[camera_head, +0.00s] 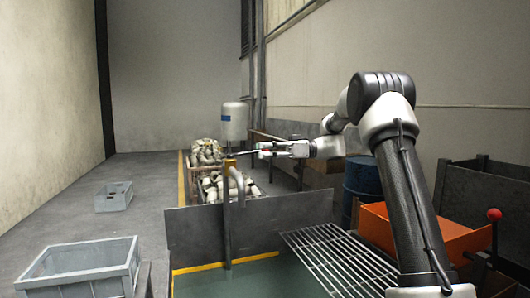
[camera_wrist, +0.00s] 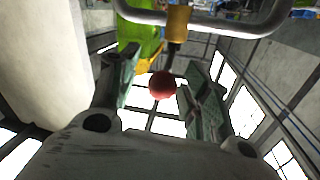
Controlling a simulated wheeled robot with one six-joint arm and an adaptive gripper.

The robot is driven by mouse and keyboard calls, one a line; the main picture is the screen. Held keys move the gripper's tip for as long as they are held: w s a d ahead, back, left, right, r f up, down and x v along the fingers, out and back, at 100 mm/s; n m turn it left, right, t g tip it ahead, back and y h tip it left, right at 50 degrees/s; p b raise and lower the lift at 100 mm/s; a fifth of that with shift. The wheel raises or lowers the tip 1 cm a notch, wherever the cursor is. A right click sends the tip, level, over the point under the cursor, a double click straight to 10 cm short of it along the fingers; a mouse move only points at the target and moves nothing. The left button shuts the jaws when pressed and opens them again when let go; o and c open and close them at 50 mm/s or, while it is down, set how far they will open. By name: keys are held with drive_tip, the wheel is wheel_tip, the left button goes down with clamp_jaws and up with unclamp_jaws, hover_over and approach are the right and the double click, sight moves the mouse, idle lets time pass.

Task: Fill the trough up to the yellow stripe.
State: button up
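The trough (camera_head: 190,232) is a dark grey metal tank in front of me. A yellow stripe (camera_head: 200,267) runs along its inner back wall, and greenish liquid (camera_head: 262,280) shows just below it. A thin dark lever (camera_head: 240,153) reaches right from the post's top. My gripper (camera_head: 268,150) is at its end. In the wrist view a red ball knob (camera_wrist: 162,86) lies between my spread fingers, with gaps visible on both sides. I see no clear stream from the pipe.
A metal grating (camera_head: 340,262) covers the trough's right part. An orange bin (camera_head: 445,235), a blue drum (camera_head: 362,180) and a red-knobbed lever (camera_head: 494,214) stand at the right. Grey crates (camera_head: 75,252) lie on the left floor, with open floor between them. Bins of pale parts stand behind.

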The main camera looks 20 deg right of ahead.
drive_tip(key=shift+d, duration=0.1)
drive_tip(key=s+d, duration=0.1)
drive_tip(key=d, duration=1)
drive_tip(key=shift+s+d, duration=0.15)
drive_tip(key=shift+d, duration=0.25)
